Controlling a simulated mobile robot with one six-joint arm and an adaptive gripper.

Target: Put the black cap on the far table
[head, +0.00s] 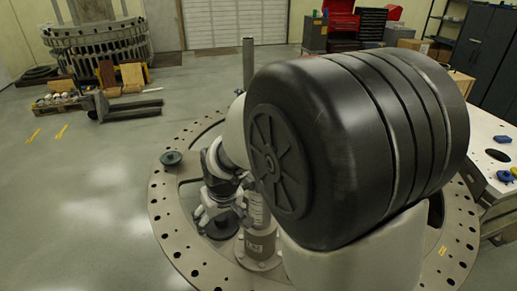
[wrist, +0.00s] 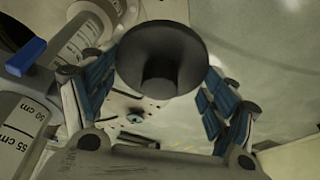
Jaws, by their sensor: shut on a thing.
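The black cap (wrist: 162,50) is round and wide with a stubby knob. In the wrist view it sits between the two blue-padded fingers of my gripper (wrist: 160,88), which is shut on it. In the head view my gripper (head: 222,208) is over the turret plate (head: 165,220), left of its central post, with a dark disc (head: 222,229) below it that looks like the cap. I cannot tell the gap between cap and plate. A white table (head: 495,170) stands at the right edge; I cannot tell if it is the far table.
A small dark round piece (head: 172,158) sits on the plate's left rim. A grey upright post (head: 248,65) rises behind. Blue pieces and a dark ring (head: 498,155) lie on the white table. My own large black arm link hides much of the plate.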

